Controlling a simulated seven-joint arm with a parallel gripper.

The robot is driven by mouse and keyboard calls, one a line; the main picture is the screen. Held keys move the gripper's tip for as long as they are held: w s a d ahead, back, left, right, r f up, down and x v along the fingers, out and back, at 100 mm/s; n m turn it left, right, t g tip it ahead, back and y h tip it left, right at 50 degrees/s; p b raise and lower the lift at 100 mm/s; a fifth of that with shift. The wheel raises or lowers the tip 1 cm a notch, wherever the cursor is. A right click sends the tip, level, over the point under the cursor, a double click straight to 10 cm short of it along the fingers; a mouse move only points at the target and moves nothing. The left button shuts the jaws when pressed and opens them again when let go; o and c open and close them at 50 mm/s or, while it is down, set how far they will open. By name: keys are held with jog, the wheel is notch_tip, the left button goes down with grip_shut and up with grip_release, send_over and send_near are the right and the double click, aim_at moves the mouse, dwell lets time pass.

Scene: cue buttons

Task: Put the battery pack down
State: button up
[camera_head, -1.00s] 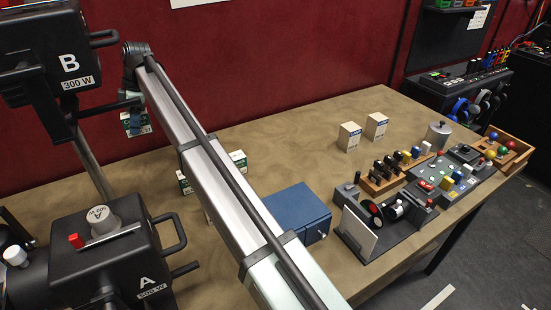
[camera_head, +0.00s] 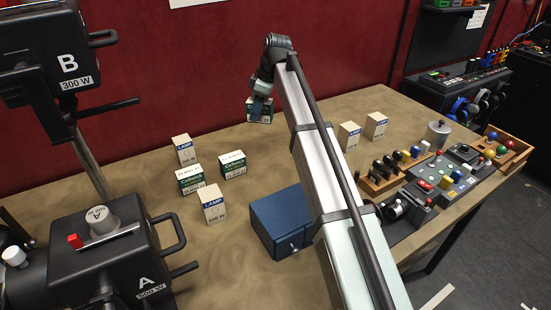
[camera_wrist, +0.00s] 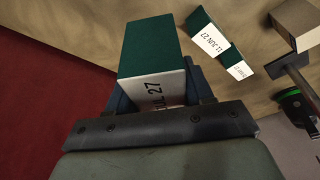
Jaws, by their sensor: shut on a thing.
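My gripper (camera_head: 260,94) is shut on a green and white battery pack (camera_head: 260,111), which appears raised near the table's back edge, against the red wall. In the wrist view the held pack (camera_wrist: 152,52) shows its green side and a white face with a date ending in "27", partly hidden by the jaws. Two similar green and white packs stand on the table, one at the left (camera_head: 190,180) and one to its right (camera_head: 232,164). Their dated tops also show in the wrist view, one larger (camera_wrist: 207,34) and one smaller (camera_wrist: 239,70).
Lamp boxes stand near those packs, one behind (camera_head: 183,150) and one in front (camera_head: 213,204). A blue box (camera_head: 276,222) is at the table's middle. Two pale boxes (camera_head: 349,136) (camera_head: 376,125) and a button console (camera_head: 448,182) stand right. Bare tabletop lies between packs and arm.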

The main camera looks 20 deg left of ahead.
jog(key=d+m, duration=0.1)
jog(key=d, duration=0.4)
jog(key=shift+w+a+f, duration=0.1)
jog(key=shift+w+f, duration=0.05)
jog(key=shift+f, duration=2.35)
jog(key=shift+w+d+f, duration=0.1)
jog(key=shift+w+f, duration=0.05)
jog(key=shift+f, duration=2.4)
jog(key=shift+w+a+f, duration=0.1)
jog(key=shift+w+f, duration=0.05)
jog(key=shift+f, duration=2.35)
jog(key=shift+f, duration=0.1)
jog(key=o, duration=1.2)
jog(key=v, duration=1.2)
jog(key=shift+s, duration=0.1)
